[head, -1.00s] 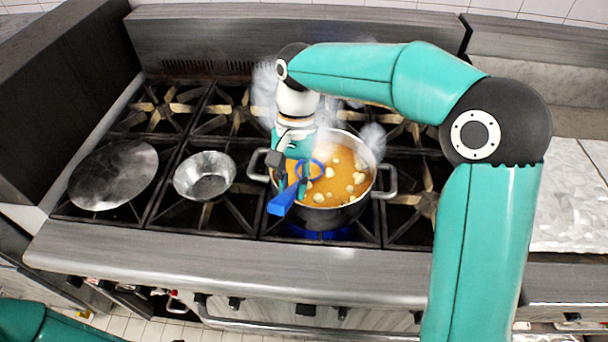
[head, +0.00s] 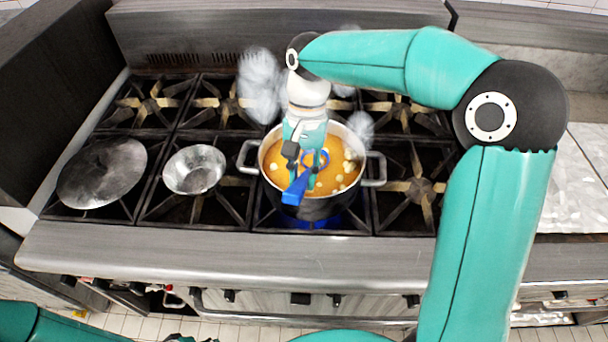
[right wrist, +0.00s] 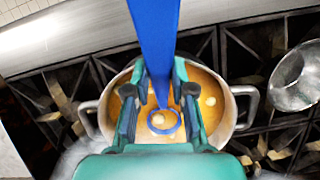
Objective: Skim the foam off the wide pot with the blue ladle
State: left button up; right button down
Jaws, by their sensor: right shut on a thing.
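The wide pot (head: 308,208) stands on the front middle burner, full of orange liquid with pale foam clumps (head: 349,167), mostly on the right side in the head view. My right gripper (head: 306,172) is shut on the blue ladle (head: 295,191) over the pot. The ladle's blue handle points toward the front, and its ring-shaped head is low over the liquid. In the right wrist view the ladle (right wrist: 155,42) passes between the fingers (right wrist: 160,103), and a pale clump shows inside its ring. I cannot tell how deep the head sits. My left gripper is not in view.
An empty metal bowl (head: 194,169) sits on the burner left of the pot. A round metal lid (head: 100,173) lies farther left. Steam (head: 259,85) rises behind the pot. A metal counter (head: 582,190) is at the right. The back burners are free.

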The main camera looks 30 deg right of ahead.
jog(key=shift+r+p, duration=0.4)
jog(key=shift+r, duration=0.9)
notch_tip(320, 180, up, 8)
jog(key=shift+r, duration=0.2)
